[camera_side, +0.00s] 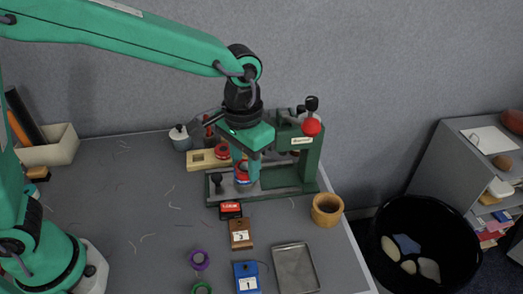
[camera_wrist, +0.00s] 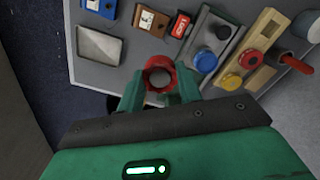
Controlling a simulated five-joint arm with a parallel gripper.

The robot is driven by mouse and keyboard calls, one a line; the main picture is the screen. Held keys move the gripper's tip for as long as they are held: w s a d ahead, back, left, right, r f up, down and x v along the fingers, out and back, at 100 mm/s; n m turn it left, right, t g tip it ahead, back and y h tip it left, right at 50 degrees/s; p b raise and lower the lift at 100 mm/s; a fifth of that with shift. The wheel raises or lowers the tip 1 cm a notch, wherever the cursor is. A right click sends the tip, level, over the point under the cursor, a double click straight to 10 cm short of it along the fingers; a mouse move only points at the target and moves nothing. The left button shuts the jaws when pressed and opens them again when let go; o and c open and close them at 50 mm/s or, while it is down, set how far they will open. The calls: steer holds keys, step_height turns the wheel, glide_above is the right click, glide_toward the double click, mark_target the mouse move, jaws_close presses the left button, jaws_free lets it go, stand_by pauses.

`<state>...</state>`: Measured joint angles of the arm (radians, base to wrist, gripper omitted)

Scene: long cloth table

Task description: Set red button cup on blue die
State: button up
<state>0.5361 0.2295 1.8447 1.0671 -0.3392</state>
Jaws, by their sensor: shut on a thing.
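The red button cup (camera_wrist: 160,72) is a red ring-shaped cup between the two fingers of my gripper (camera_wrist: 160,90) in the wrist view. In the side view my gripper (camera_side: 245,167) is shut on the red cup (camera_side: 242,172), above the base of the green press. The blue die (camera_wrist: 205,61) is a round blue piece on the press base, right of the held cup in the wrist view. In the side view the fingers and cup partly hide the die (camera_side: 243,187). I cannot tell whether cup and die touch.
A black knob (camera_side: 217,182) stands left of the die. A wooden rack (camera_side: 200,161) with button parts is behind. A wooden pot (camera_side: 327,210), metal tray (camera_side: 296,270) and numbered boxes stand in front.

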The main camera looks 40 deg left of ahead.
steer(key=w+a+f, duration=0.2)
steer(key=w, duration=0.1)
steer(key=w+a+f, duration=0.2)
steer(key=a, duration=0.1)
steer(key=w+a+f, duration=0.3)
steer(key=shift+w, duration=0.35)
steer(key=shift+f, duration=0.1)
steer(key=shift+f, duration=1.9)
steer(key=shift+f, duration=0.15)
